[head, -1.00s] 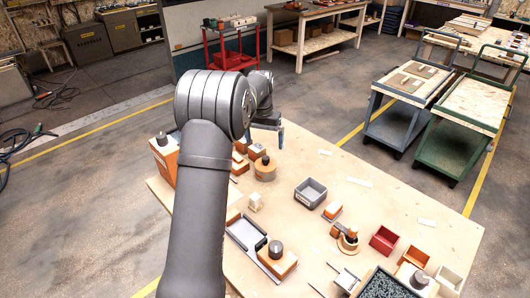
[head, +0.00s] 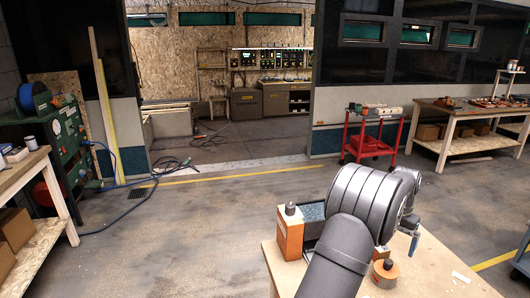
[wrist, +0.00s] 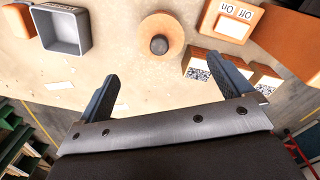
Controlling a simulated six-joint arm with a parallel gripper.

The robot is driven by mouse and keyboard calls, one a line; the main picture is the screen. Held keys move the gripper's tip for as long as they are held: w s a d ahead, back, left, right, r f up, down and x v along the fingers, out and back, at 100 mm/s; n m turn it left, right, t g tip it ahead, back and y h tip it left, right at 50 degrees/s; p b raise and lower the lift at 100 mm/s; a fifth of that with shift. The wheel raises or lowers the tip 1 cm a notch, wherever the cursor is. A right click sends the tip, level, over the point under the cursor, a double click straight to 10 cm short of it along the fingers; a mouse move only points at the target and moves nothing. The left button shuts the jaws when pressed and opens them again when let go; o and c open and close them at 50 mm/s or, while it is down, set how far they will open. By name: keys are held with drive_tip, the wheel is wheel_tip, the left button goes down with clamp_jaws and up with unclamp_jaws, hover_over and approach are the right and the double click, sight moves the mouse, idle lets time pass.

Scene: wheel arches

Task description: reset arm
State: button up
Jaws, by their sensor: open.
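My gripper (wrist: 168,95) is open and empty in the wrist view, its two fingers spread wide above the table (wrist: 110,75). An orange round piece with a dark knob (wrist: 159,40) lies beyond the fingertips, apart from them.
An orange block with a dark knob (head: 289,232) stands at the table's left corner beside a bin of blue-grey bits (head: 314,211). The wrist view shows a grey open box (wrist: 62,30) and an orange switch block (wrist: 232,18). A red cart (head: 372,135) stands behind.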

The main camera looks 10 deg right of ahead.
sight(389, 261)
drive_tip(key=f, duration=0.9)
drive_tip(key=shift+s+d, duration=0.1)
drive_tip(key=shift+s, duration=0.15)
drive_tip(key=shift+r, duration=1.25)
wheel_tip(389, 261, up, 9)
wheel_tip(389, 261, down, 12)
drive_tip(key=shift+r, duration=0.2)
wheel_tip(389, 261, up, 4)
drive_tip(key=shift+r, duration=0.25)
drive_tip(key=s+d+r, duration=0.1)
drive_tip(key=s+r, duration=0.6)
drive_tip(key=s, duration=0.5)
drive_tip(key=s+a+f+m, duration=0.25)
drive_tip(key=s+a, duration=0.25)
drive_tip(key=s, duration=0.3)
drive_tip(key=s+a+f+m, duration=0.2)
drive_tip(key=s+a+f, duration=0.15)
drive_tip(key=s, duration=0.45)
drive_tip(key=w+f, duration=0.2)
drive_tip(key=w, duration=0.1)
drive_tip(key=w+f, duration=0.2)
drive_tip(key=w, duration=0.2)
drive_tip(key=w+f, duration=0.2)
drive_tip(key=w, duration=0.1)
drive_tip(key=shift+w+f, duration=0.1)
drive_tip(key=shift+w, duration=0.25)
